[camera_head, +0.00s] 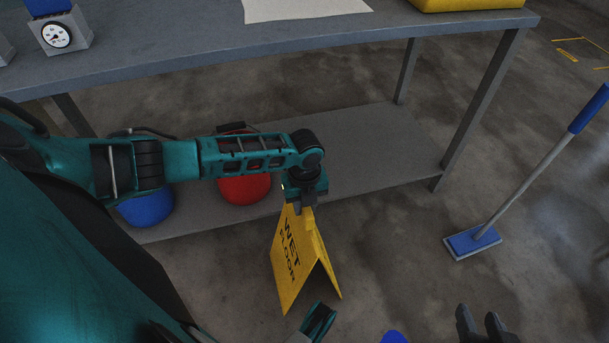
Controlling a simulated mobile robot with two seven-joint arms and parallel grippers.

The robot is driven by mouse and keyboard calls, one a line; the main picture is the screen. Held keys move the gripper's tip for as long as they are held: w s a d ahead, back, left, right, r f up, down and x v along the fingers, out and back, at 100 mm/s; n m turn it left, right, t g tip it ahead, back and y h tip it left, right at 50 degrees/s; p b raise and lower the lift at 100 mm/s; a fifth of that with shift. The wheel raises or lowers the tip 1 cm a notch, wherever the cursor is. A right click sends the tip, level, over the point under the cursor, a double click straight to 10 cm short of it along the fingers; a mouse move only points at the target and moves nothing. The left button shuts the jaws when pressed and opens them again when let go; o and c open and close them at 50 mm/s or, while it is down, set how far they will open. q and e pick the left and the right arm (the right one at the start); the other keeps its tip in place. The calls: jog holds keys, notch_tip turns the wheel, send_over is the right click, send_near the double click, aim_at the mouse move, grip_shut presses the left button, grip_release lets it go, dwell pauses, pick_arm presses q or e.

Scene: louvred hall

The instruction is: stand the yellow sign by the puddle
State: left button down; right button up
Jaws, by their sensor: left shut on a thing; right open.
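The yellow sign (292,258), lettered "WET FLOOR", is upright with its two panels spread like a tent, in front of the workbench. My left gripper (302,207) is shut on its top edge from above. I cannot tell whether the sign's lower edges touch the floor. My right gripper (482,325) is open and empty at the bottom edge, right of the sign and apart from it. The floor has dark patches and a pale shine at the far right, but I cannot make out a clear puddle outline.
A grey workbench (300,48) with a lower shelf (375,150) spans the back. A red container (245,189) and a blue one (148,207) are at the shelf, partly behind my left arm. A blue-headed mop (472,242) leans at right. Floor between sign and mop is clear.

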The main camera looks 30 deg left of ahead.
pick_arm(q)
jog(key=shift+w+r, duration=0.1)
jog(key=shift+r, duration=0.05)
jog(key=c, duration=1.3)
grip_release()
jog(key=shift+f, duration=0.25)
jog(key=o, duration=0.4)
jog(key=shift+r, duration=0.15)
